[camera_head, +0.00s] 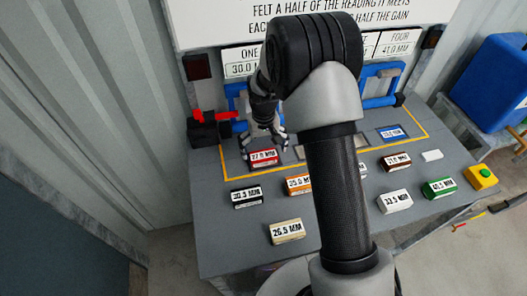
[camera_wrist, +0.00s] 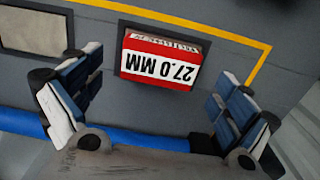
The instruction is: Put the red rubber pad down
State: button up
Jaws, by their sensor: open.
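The red rubber pad (camera_head: 263,157) has a white label reading 27.0 MM. It rests on the grey bench top inside the yellow outline, at its left end. In the wrist view the pad (camera_wrist: 160,58) lies beyond and between the fingers, upside down in the picture, touching neither finger. My gripper (camera_head: 264,140) is open and empty just behind and over the pad; its spread fingers also show in the wrist view (camera_wrist: 155,105).
Several labelled pads stand nearby: black (camera_head: 247,196), orange (camera_head: 299,184), cream (camera_head: 287,231), white (camera_head: 394,202), green (camera_head: 438,188) and brown (camera_head: 396,162). A blue pad (camera_head: 391,132) lies at the outline's right end. A red-handled vise (camera_head: 207,129) and blue frames (camera_head: 380,85) stand behind. My arm hides the middle.

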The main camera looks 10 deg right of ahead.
notch_tip(320, 180, up, 9)
jog(key=p, duration=0.2)
notch_tip(320, 180, up, 9)
jog(key=t, duration=0.1)
send_over(264, 155)
jog(key=s, duration=0.4)
jog(key=s+r+t, duration=0.1)
jog(key=s+r, duration=0.7)
jog(key=s, duration=0.1)
jog(key=s+r+t, duration=0.1)
jog(key=s, duration=0.7)
jog(key=s+r+t, duration=0.1)
jog(key=s+r, duration=0.1)
jog(key=s, duration=0.7)
jog(key=shift+r+t, duration=0.25)
jog(key=shift+t, duration=0.05)
jog(key=shift+s, duration=0.1)
